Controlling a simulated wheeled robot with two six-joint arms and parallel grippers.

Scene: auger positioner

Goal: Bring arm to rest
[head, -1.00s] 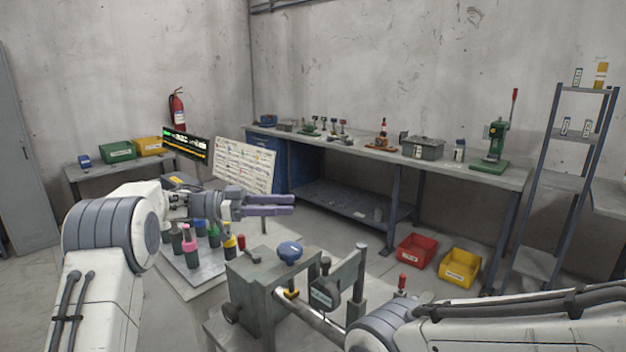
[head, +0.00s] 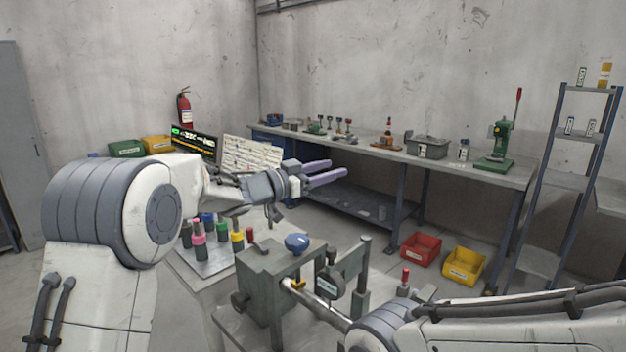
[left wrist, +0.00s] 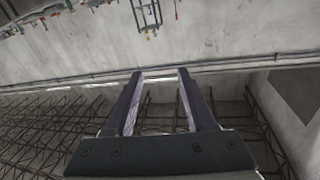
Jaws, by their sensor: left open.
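My left gripper (head: 328,171) is raised in front of the long workbench, with its two purple fingers pointing right. The fingers stand apart with nothing between them. The left wrist view also shows the open, empty fingers (left wrist: 160,85) against the wall and ceiling trusses. My left arm comes in from the left in the head view. My right arm crosses the lower right; its gripper is not visible. A grey fixture (head: 265,285) with a blue knob (head: 297,242) stands below the left gripper.
A tray (head: 215,263) of several coloured-top bottles stands left of the fixture. The workbench (head: 400,155) runs along the back wall. A red bin (head: 420,249) and a yellow bin (head: 463,267) sit on the floor near a shelf rack (head: 560,185). The air around the gripper is clear.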

